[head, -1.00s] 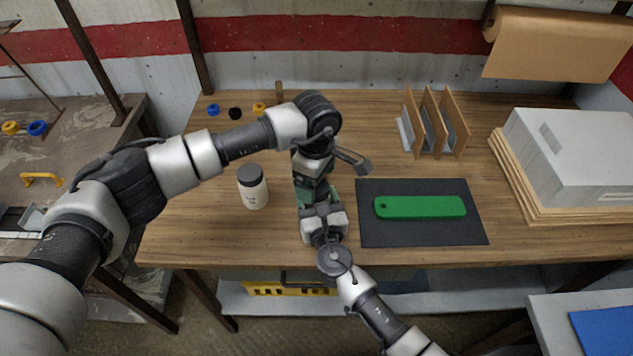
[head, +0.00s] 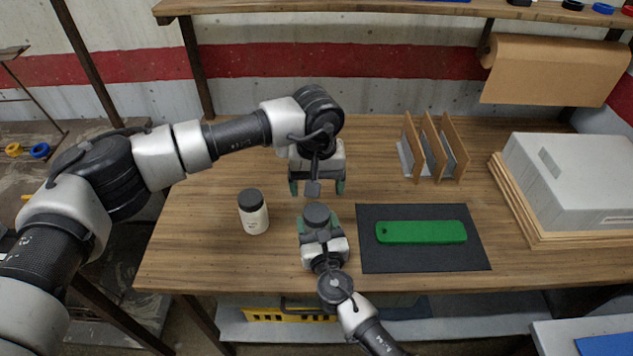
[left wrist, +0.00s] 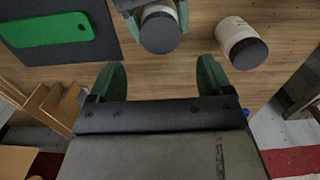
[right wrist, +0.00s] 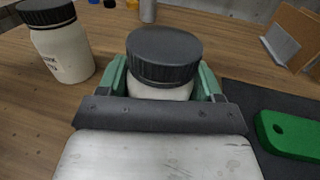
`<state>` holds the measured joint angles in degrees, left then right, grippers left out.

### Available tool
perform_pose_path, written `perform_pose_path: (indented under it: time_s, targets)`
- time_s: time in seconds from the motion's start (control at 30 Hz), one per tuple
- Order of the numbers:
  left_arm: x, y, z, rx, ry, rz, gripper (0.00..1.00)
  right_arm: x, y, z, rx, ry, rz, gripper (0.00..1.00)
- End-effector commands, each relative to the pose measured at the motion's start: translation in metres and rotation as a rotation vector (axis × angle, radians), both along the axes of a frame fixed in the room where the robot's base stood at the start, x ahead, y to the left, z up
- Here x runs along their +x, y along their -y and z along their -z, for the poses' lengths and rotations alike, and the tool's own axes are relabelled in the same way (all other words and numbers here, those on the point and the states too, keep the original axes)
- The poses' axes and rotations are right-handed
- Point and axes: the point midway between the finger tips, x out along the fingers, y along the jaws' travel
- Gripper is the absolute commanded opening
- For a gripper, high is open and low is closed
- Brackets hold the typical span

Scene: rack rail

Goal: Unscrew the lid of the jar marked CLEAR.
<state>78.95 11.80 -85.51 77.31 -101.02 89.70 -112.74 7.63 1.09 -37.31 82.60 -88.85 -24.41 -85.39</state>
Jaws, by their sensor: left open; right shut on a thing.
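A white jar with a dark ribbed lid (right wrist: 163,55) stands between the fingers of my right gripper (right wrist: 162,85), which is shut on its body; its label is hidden. The lid sits on this jar and also shows in the head view (head: 316,215) and the left wrist view (left wrist: 160,33). A second white jar (head: 255,219) with a dark lid stands to the left, apart; its label is too small to read. My left gripper (head: 317,188) is open and empty behind the held jar. Its spread fingers (left wrist: 160,80) show nothing between them in the left wrist view.
A green bar (head: 421,232) lies on a dark mat (head: 425,262) at the right. A wooden rack (head: 430,148) and a grey box (head: 575,180) on boards stand farther back. Bare tabletop lies around the left jar. A shelf (head: 380,8) runs above.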

Motion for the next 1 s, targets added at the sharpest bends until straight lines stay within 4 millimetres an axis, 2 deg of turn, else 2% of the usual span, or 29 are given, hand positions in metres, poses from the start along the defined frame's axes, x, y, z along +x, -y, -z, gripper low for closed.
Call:
perform_pose_path:
  time_s: [0.17,0.4,0.6,0.77,1.0]
  targets:
    - [0.0,0.0,0.01,0.001,-0.003,0.041,0.8,0.0,0.0,0.001,-0.001,-0.001,0.0,0.0]
    - [-0.001,0.0,0.048,0.001,-0.003,0.038,0.8,0.0,0.0,0.001,-0.001,-0.001,0.0,0.0]
    - [0.0,0.0,0.071,0.001,-0.001,0.037,0.8,0.0,0.0,0.001,-0.001,-0.001,0.0,0.0]
    - [0.0,0.0,0.079,0.0,-0.001,0.037,0.8,0.0,0.0,0.001,-0.001,-0.001,0.0,0.0]
    - [0.0,0.0,0.079,0.0,0.0,0.037,0.8,0.0,0.0,0.001,-0.001,-0.001,0.0,0.0]
